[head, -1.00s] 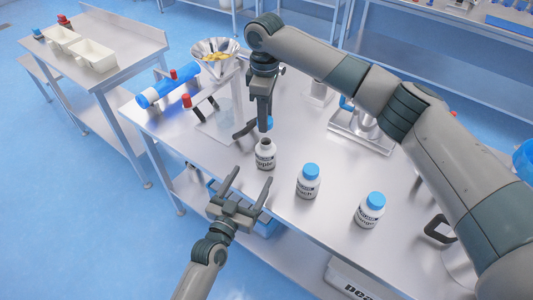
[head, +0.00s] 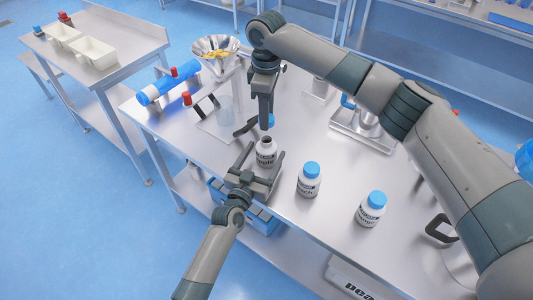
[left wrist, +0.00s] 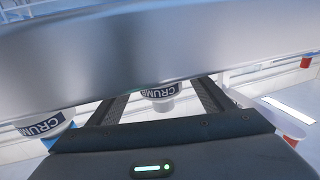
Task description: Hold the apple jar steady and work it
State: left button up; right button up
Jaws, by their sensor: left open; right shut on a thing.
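The apple jar (head: 265,155) is a white jar with a dark label, standing upright on the steel table with its dark mouth uncovered. My left gripper (head: 265,161) is open, with one finger on each side of the jar; I cannot tell whether either touches it. In the left wrist view a white jar with a partly readable label (left wrist: 160,90) shows between the fingers (left wrist: 160,103). My right gripper (head: 266,121) points down just behind and above the jar, shut on a blue lid (head: 271,121) that is mostly hidden by the fingers.
Two blue-capped jars, a near one (head: 309,180) and a further right one (head: 371,209), stand right of the apple jar. A metal device (head: 360,130) stands behind right.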

pick_arm(q)
jog(key=shift+x, duration=1.2)
jog(key=c, duration=1.6)
pick_arm(e)
send_over(266, 139)
jog(key=shift+d+f, duration=0.1)
jog(key=shift+f, duration=2.35)
jog(key=shift+f, duration=0.9)
jog(key=shift+f, duration=0.55)
